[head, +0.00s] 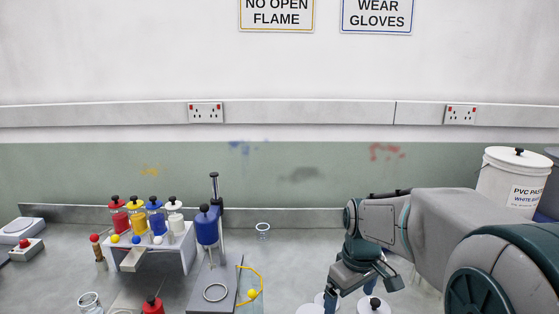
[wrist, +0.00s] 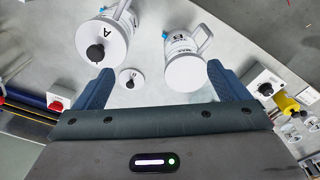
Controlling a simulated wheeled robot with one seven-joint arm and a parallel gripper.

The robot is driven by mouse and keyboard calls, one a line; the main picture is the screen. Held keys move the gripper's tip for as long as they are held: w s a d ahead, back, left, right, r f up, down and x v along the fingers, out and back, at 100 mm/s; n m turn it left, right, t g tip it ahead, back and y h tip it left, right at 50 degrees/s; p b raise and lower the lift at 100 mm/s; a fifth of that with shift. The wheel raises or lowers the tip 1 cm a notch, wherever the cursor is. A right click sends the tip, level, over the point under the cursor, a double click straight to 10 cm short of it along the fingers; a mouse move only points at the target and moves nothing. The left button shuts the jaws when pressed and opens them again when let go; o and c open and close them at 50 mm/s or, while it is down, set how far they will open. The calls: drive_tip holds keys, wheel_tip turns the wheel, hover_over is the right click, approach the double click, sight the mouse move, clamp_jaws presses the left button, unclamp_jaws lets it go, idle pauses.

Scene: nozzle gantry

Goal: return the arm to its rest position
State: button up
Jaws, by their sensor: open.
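My gripper (head: 350,295) hangs at the end of my arm at the lower right of the head view, pointing down over the bench. In the wrist view my gripper (wrist: 162,82) has its two blue fingers wide apart, with nothing held between them. Below it stand a white lidded jug marked A (wrist: 102,42), a second white jug (wrist: 186,62) and a small round white lid with a black knob (wrist: 131,78). The fingers overlap the jugs in the picture; I cannot tell the height of the gap.
A white rack (head: 178,247) with red, yellow, blue and white bottles stands at left. A blue bottle (head: 207,228) sits on a stand beside it. A clear glass (head: 263,231) stands mid-bench. A large white bucket (head: 512,180) stands at the back right.

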drive_tip(key=s+f+m+t+b, duration=0.1)
drive_tip(key=s+f+m+b, duration=0.2)
drive_tip(key=s, duration=0.4)
drive_tip(key=s+f+m+t+b, duration=0.1)
drive_tip(key=s+f+m+b, duration=0.2)
drive_tip(key=s, duration=0.5)
drive_tip(key=shift+f+m+b, duration=0.15)
drive_tip(key=shift+m+b, duration=0.15)
